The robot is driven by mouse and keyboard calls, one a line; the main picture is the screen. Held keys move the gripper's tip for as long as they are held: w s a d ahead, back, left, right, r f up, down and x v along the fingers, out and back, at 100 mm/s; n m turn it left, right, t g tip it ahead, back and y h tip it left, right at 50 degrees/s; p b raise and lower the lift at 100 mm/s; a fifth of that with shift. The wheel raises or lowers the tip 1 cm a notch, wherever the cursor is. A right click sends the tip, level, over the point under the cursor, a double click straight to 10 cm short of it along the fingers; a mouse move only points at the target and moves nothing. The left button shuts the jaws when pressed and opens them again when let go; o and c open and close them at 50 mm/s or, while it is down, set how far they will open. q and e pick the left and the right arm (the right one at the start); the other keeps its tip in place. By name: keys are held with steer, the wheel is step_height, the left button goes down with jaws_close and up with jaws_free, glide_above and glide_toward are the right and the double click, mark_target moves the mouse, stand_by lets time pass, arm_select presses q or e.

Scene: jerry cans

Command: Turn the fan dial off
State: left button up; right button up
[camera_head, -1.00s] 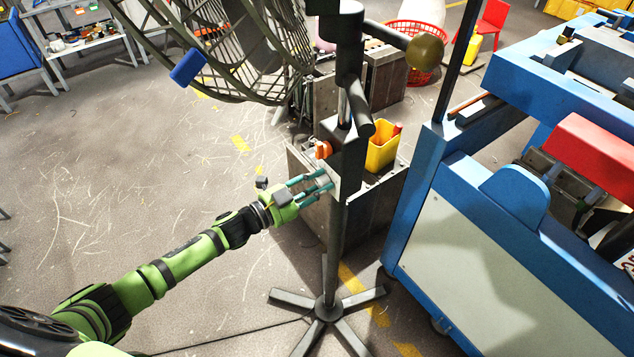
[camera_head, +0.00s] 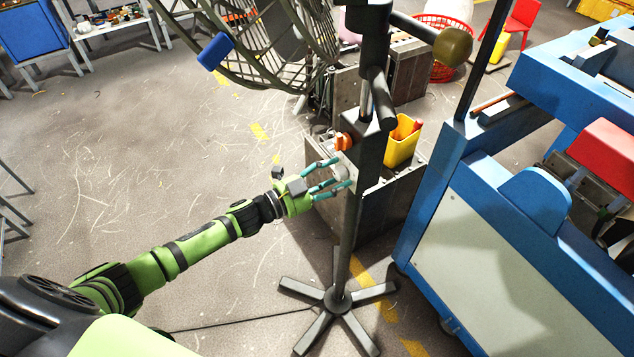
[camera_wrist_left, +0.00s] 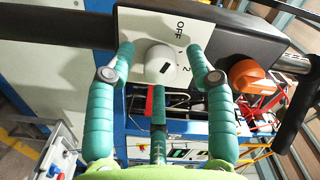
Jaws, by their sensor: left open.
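The fan dial (camera_wrist_left: 160,64) is a round white knob on a pale plate marked OFF, 1 and 2 in the left wrist view. A dark mark sits low on the knob's face; I cannot tell exactly which label it points to. The plate is on the dark control box of the fan stand (camera_head: 349,230). My left gripper (camera_head: 341,174) is at the box in the head view. Its teal fingers (camera_wrist_left: 160,50) are open, one on each side of the dial; contact is unclear. The fan cage (camera_head: 268,52) is above. My right gripper is out of view.
An orange knob (camera_wrist_left: 250,76) sticks out of the box beside the plate. A yellow container (camera_head: 402,142) stands on a grey crate behind the pole. A blue machine (camera_head: 440,190) fills the right side. The floor at left is mostly open.

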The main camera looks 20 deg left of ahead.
arm_select(q)
steer(key=v, duration=1.1)
steer(key=shift+s, duration=0.2)
steer(key=shift+a, duration=0.15)
steer(key=s+a+f+n+g+y+b, duration=0.1)
steer(key=s+a+f+n+y, duration=0.2)
steer(key=f, duration=0.7)
steer(key=s+a+f+n+g+y+b, duration=0.1)
steer(key=s+a+f+n+y, duration=0.2)
steer(key=f, duration=0.7)
steer(key=s+a+f+n+g+y+b, duration=0.1)
steer(key=s+a+f+n+g+y, duration=0.2)
steer(key=f, duration=0.8)
steer(key=s+d+f+n+g+y+b, duration=0.1)
steer(key=s+d+f+n+g, duration=0.1)
steer(key=s+f, duration=0.45)
steer(key=s+d+f+n+g+y, duration=0.1)
steer(key=s+f+n, duration=0.2)
steer(key=s+f, duration=0.35)
steer(key=s+d+f+n+g, duration=0.1)
steer(key=s+d+f+g, duration=0.1)
steer(key=s, duration=0.6)
steer(key=s+d+f+g+b, duration=0.1)
steer(key=s+d+f+g, duration=0.2)
steer(key=s, duration=0.5)
steer(key=shift+s+d+f+n, duration=0.4)
steer(key=shift+d+f, duration=0.05)
steer(key=shift+d, duration=0.4)
